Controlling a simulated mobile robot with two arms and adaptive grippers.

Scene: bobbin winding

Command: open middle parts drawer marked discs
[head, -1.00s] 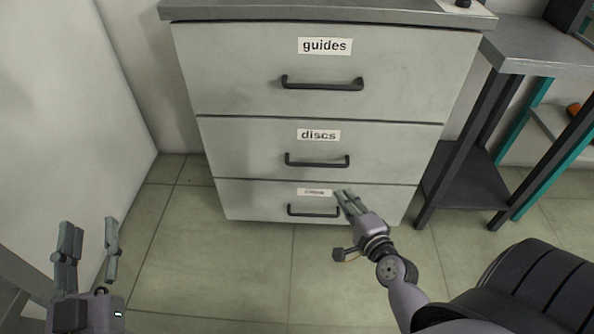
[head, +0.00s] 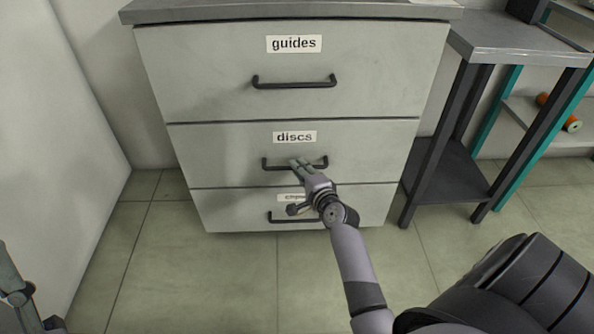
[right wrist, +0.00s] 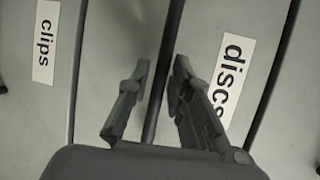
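The middle drawer (head: 220,148) of the grey cabinet carries a white "discs" label (head: 295,137) and is closed, its front flush with the others. Its dark bar handle (head: 275,166) is partly hidden by my right gripper (head: 300,164). In the right wrist view, the handle (right wrist: 168,50) runs between the two fingers of my right gripper (right wrist: 160,68). The fingers are open, with a gap on each side of the bar. The discs label (right wrist: 232,78) lies to the right of them. My left gripper (head: 14,285) is cut off at the lower left edge.
The closed guides drawer (head: 200,75) is above and a closed lower drawer (head: 235,210) below, its clips label (right wrist: 44,42) clear in the wrist view. A grey side table (head: 515,45) stands right of the cabinet. The floor (head: 200,285) in front is clear.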

